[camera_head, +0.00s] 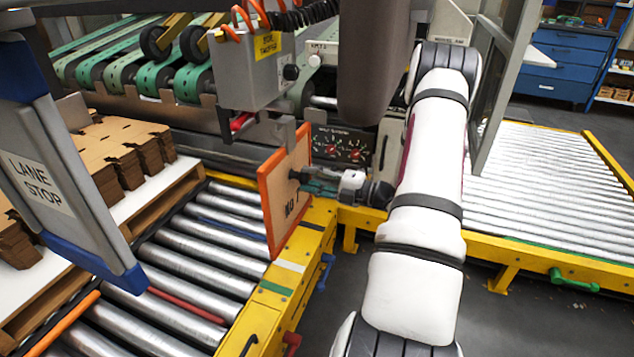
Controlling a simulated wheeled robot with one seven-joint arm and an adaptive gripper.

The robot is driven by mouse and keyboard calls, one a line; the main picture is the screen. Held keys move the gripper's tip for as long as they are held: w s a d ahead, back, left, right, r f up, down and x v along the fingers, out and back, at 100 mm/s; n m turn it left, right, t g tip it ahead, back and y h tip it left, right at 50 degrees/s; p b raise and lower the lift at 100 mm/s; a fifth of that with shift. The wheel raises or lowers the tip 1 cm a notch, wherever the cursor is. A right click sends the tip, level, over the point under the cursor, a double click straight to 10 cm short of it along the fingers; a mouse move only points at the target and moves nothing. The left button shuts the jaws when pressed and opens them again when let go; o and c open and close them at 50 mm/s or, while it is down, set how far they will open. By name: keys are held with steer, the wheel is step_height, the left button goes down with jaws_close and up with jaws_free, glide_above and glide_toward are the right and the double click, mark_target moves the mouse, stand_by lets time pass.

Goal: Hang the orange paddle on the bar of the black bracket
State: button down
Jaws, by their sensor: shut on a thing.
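The orange paddle (273,208) is a flat brown board with an orange rim and dark lettering. It stands nearly upright above the yellow frame at the end of the rollers. My gripper (303,181) reaches it from the right and is shut on it; the fingertips are partly hidden against the board. A dark grey bracket piece (262,127) projects below the grey control box, close to the paddle's top edge. I cannot clearly make out the black bracket's bar, nor whether the paddle touches it.
A grey "LANE STOP" panel (62,180) with blue edges stands at the near left. The grey control box (243,75) hangs above the paddle. Roller conveyor (195,268) lies below left, with stacked cardboard (118,150) behind. Yellow rails (285,285) border the rollers. Floor shows at lower right.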

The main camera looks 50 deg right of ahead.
steer(key=f+b+x, duration=0.2)
steer(key=b+x, duration=0.3)
steer(key=x, duration=0.8)
steer(key=shift+f+b, duration=0.15)
steer(key=shift+b, duration=0.25)
stand_by(1.1)
steer(key=shift+w, duration=0.1)
steer(key=c, duration=1)
jaws_free()
steer(key=shift+c, duration=0.2)
steer(key=v, duration=1.2)
steer(key=shift+f, duration=0.1)
